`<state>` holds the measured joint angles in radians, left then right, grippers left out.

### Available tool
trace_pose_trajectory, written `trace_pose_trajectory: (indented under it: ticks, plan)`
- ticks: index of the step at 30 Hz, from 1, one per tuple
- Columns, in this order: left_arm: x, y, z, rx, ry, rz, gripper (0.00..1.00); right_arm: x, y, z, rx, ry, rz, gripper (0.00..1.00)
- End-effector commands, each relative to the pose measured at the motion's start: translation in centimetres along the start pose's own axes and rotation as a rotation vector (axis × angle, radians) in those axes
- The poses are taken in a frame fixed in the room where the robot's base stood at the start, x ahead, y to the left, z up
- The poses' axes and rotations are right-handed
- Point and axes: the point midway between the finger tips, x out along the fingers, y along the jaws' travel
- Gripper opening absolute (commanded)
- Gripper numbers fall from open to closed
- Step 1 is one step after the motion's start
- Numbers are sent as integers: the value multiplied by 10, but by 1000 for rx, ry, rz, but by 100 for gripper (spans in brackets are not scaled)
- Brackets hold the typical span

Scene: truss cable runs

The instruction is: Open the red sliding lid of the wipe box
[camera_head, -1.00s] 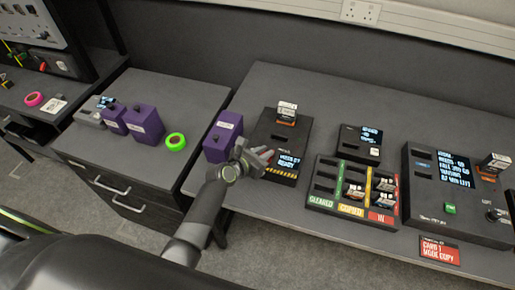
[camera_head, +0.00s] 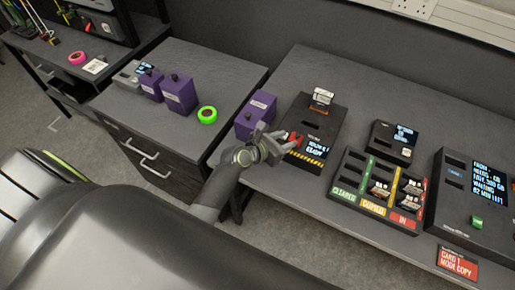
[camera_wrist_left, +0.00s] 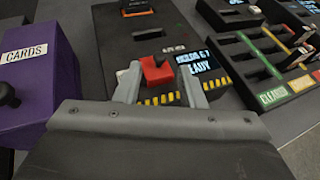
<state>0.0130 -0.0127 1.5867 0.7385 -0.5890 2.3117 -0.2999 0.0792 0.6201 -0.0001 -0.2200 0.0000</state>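The wipe box (camera_head: 310,120) is a black box with a small lit screen and yellow-black stripes along its near edge. Its red lid (camera_head: 295,139) is a small red piece left of the screen; in the left wrist view the red lid (camera_wrist_left: 155,78) has a dark knob on top. My left gripper (camera_head: 281,141) is over the box's near left part. In the left wrist view my left gripper (camera_wrist_left: 158,82) is open, one finger on each side of the red piece. Contact is not clear. Dark slots lie beyond the lid. My right gripper is not in view.
A purple box (camera_head: 256,115) labelled CARDS stands close left of the wipe box. A sorting tray (camera_head: 349,173) with coloured strips and several cards lies to the right. A small black device (camera_head: 392,142) stands behind the tray. A green tape ring (camera_head: 207,115) lies on the left cabinet.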

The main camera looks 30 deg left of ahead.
Motion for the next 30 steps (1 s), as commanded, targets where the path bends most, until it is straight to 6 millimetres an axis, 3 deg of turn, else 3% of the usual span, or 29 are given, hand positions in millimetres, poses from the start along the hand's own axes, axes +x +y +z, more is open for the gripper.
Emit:
trace_pose_trajectory:
  ticks: [18, 24, 30]
  plan:
    - [-113, 0, -2, 4, 3, 1, 36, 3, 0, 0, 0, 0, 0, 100]
    - [-130, 0, -1, 2, 3, 0, 36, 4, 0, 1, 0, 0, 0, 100]
    - [-133, 0, 0, 1, 2, 0, 36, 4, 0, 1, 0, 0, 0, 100]
